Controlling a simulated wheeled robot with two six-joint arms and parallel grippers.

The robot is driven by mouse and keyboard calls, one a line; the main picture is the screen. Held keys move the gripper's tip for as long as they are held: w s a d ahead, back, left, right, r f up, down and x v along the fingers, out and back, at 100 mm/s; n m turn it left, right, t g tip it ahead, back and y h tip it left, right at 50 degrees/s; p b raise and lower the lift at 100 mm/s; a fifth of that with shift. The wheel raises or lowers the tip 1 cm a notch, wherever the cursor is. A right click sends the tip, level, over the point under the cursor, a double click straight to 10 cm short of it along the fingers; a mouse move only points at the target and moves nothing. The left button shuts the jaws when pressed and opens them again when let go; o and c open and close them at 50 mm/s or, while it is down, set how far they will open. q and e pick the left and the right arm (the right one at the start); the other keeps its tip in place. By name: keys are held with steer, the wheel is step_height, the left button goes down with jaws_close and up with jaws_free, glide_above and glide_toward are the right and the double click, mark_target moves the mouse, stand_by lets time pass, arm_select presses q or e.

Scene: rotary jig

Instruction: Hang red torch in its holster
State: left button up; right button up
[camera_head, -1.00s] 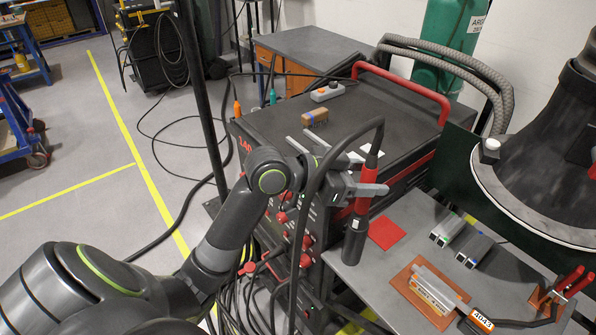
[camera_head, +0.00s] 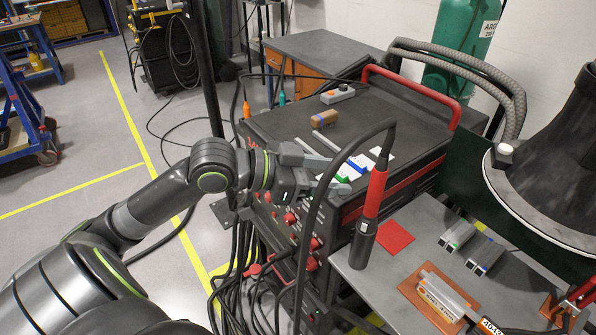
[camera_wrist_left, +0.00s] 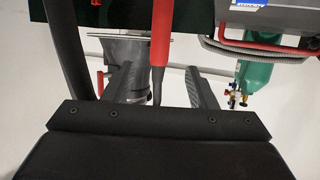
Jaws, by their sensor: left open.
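The red torch (camera_head: 374,195) stands nearly upright with its lower end inside the dark cylindrical holster (camera_head: 361,250) at the bench's left edge. Its black cable arches from the top over to the left and down. My left gripper (camera_head: 335,176) is open and empty, to the left of the torch and apart from it. In the left wrist view the red handle (camera_wrist_left: 160,35) shows ahead, between the two open fingers of the gripper (camera_wrist_left: 162,77). The torch's tip is hidden in the holster. My right gripper is not in view.
The dark welding machine (camera_head: 400,110) with a red handle stands behind the gripper. The grey bench (camera_head: 400,282) holds a red square (camera_head: 394,238), two grey blocks and a copper-coloured plate (camera_head: 425,318). The torch cable passes close in front of my left gripper.

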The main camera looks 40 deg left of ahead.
arm_select(q)
steer(key=shift+p+v, duration=0.8)
steer(key=shift+v, duration=1.85)
